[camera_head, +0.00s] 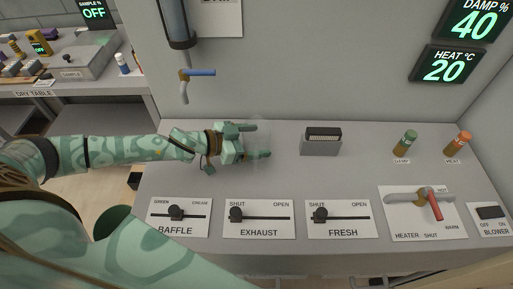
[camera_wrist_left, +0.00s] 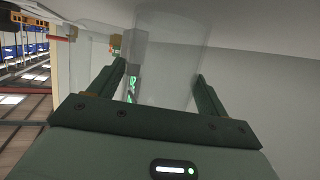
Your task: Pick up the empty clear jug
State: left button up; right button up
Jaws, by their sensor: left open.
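My left gripper (camera_head: 259,140) is open above the grey bench in the head view, its two fingers pointing right. The clear jug is very faint; a pale transparent outline (camera_head: 257,122) shows at the fingers in the head view. In the left wrist view, the see-through wall of the clear jug (camera_wrist_left: 178,65) stands between and beyond the open fingers of the left gripper (camera_wrist_left: 160,72). I cannot tell whether the fingers touch it. It looks empty. My right gripper is not in view.
A valve spout with a blue handle (camera_head: 201,72) hangs behind the gripper. A slotted grey box (camera_head: 321,146) stands to the right. Sliders and a red-handled heater valve (camera_head: 433,205) line the front.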

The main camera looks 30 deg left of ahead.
pick_arm(q)
jog(key=shift+c, duration=0.4)
jog(key=c, duration=0.7)
